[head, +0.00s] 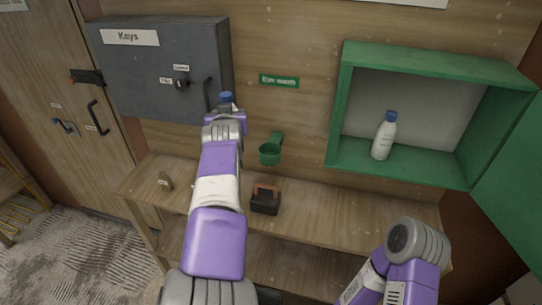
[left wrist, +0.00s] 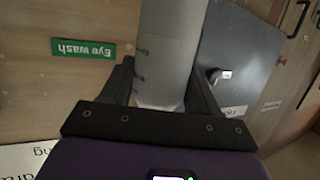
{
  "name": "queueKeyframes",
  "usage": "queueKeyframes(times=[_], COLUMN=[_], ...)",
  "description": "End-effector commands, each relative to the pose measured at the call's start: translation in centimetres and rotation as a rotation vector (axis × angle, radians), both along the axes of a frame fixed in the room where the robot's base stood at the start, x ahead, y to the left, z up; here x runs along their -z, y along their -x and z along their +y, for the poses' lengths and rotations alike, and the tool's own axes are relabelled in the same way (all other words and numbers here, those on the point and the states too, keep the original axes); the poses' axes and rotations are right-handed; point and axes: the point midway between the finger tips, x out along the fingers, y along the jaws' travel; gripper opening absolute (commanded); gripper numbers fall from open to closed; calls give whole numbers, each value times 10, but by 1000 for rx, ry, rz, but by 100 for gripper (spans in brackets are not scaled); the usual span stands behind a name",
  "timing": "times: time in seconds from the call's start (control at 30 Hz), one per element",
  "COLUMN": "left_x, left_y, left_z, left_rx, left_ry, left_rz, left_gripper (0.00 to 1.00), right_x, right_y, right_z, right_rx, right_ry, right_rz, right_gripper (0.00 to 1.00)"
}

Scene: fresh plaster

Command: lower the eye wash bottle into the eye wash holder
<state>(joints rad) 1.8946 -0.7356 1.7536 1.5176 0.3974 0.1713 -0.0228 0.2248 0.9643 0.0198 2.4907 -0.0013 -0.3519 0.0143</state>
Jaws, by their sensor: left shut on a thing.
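My left gripper (head: 226,114) is shut on a bottle with a blue cap (head: 226,97), held in front of the grey key cabinet; my arm hides most of the bottle in the head view. In the left wrist view the pale bottle body (left wrist: 170,50) sits between the two dark fingers (left wrist: 165,85). The green eye wash holder (head: 270,153), a small cup on a wall bracket, is to the right of the gripper and lower, under the green "Eye wash" sign (head: 279,81). It looks empty. The held bottle is apart from it. My right gripper is out of view.
A grey key cabinet (head: 155,70) is left of the holder. An open green cabinet (head: 345,110) at right holds another white bottle with a blue cap (head: 384,138). A black padlock-like block (head: 265,200) and a small tan item (head: 165,181) lie on the wooden shelf (head: 330,205).

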Motion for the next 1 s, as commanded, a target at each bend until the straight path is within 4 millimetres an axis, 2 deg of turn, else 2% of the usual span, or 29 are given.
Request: queueKeyframes(times=[0.3, 0.6, 0.8, 1.0], left_x=[23, 44, 52, 55], left_y=[-32, -58, -66, -68], left_z=[-52, -93, -106, -109], left_rx=[1, 1, 1, 1], left_ry=[-5, -5, -2, 0], left_rz=[-1, -2, -4, -4], left_gripper=[19, 19, 19, 19], right_x=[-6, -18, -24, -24], right_y=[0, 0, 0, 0], right_z=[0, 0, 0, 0], right_rx=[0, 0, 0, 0], right_ry=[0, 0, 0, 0], right_rz=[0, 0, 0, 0], right_gripper=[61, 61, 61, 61])
